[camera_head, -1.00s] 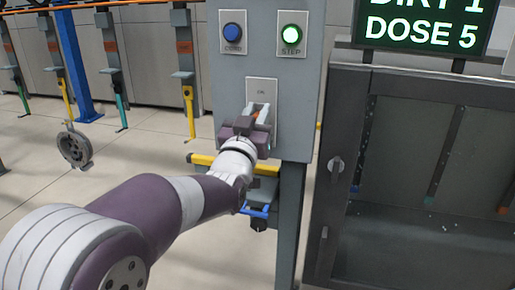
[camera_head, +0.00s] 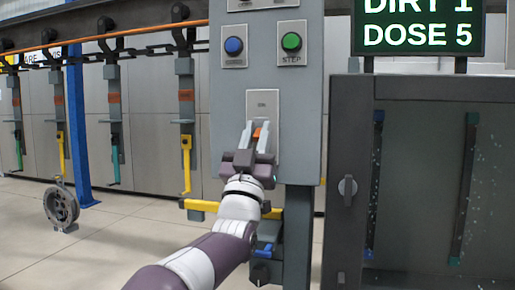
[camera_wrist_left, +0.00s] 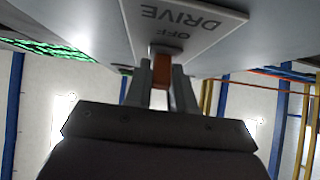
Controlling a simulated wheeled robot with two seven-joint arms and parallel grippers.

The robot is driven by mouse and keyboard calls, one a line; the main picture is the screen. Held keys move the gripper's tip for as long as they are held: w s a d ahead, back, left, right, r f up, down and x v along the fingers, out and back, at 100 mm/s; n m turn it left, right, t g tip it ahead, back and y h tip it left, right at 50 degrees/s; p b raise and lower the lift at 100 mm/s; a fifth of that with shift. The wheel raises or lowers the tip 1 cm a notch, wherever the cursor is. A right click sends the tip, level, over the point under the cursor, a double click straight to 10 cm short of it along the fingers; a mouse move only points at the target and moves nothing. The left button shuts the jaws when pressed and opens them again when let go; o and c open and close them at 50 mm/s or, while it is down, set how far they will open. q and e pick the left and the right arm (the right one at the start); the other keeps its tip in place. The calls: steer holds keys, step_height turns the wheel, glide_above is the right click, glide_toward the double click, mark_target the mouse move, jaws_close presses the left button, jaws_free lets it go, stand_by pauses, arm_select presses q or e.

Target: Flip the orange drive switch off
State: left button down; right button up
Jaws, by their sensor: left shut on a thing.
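In the left wrist view the orange lever (camera_wrist_left: 162,97) sits between the two fingers (camera_wrist_left: 162,68), right by the plate (camera_wrist_left: 185,20), which reads DRIVE and OFF upside down. The gripper hides the lower part of the plate in the head view. My right gripper is not in view.
A blue button (camera_head: 233,46) and a green STEP button (camera_head: 291,41) sit above the switch. Hooks hang from the conveyor at left; a wheel-like part (camera_head: 61,208) hangs low.

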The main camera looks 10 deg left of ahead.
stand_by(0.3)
arm_select(q)
steer(key=c, duration=1)
jaws_free()
steer(key=shift+c, duration=0.2)
steer(key=shift+s+f, duration=0.2)
steer(key=shift+f, duration=0.1)
steer(key=b+v, duration=0.4)
steer(key=v, duration=0.8)
steer(key=shift+s, duration=0.1)
